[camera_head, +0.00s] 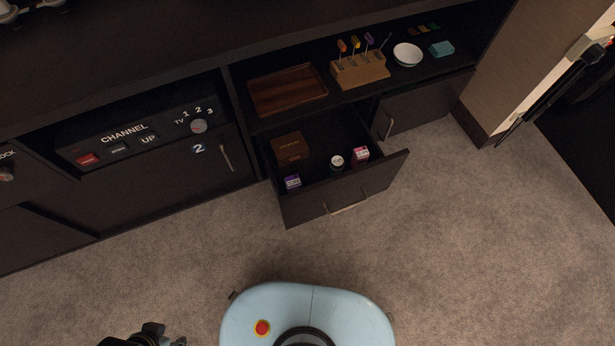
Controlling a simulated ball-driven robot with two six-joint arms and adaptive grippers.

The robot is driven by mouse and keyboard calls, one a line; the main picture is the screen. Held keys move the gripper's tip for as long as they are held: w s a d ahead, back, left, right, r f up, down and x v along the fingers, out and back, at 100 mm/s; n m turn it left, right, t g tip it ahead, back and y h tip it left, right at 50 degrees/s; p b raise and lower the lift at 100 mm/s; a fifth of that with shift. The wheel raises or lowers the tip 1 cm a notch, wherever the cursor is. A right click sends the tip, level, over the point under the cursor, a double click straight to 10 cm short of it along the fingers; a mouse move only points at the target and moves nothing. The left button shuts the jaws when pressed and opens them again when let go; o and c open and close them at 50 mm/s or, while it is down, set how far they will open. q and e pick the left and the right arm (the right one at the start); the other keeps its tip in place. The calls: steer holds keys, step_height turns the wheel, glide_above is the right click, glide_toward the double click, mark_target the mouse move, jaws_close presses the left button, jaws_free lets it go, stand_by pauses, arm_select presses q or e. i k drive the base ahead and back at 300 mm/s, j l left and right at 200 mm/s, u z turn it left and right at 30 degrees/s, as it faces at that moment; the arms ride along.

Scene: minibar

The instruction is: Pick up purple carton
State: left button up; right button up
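The purple carton (292,182) is a small box at the front left corner inside the open drawer (310,208). Its top shows a light label. My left gripper (160,340) shows only in part at the bottom left edge, well in front of the drawer and apart from everything; its fingers are cut off, so I cannot tell its opening. My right gripper is out of view.
The drawer also holds a brown box (290,148), a white-topped round container (337,161) and a pink carton (361,154). Above are a wooden tray (287,89), a wooden holder (359,70) and a bowl (407,54). Carpet (470,230) is clear.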

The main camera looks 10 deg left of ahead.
mark_target(293, 183)
steer(key=j, duration=0.4)
steer(key=k+j+z, duration=0.15)
steer(key=j, duration=0.7)
steer(key=k+j+z, duration=0.1)
steer(key=j, duration=0.3)
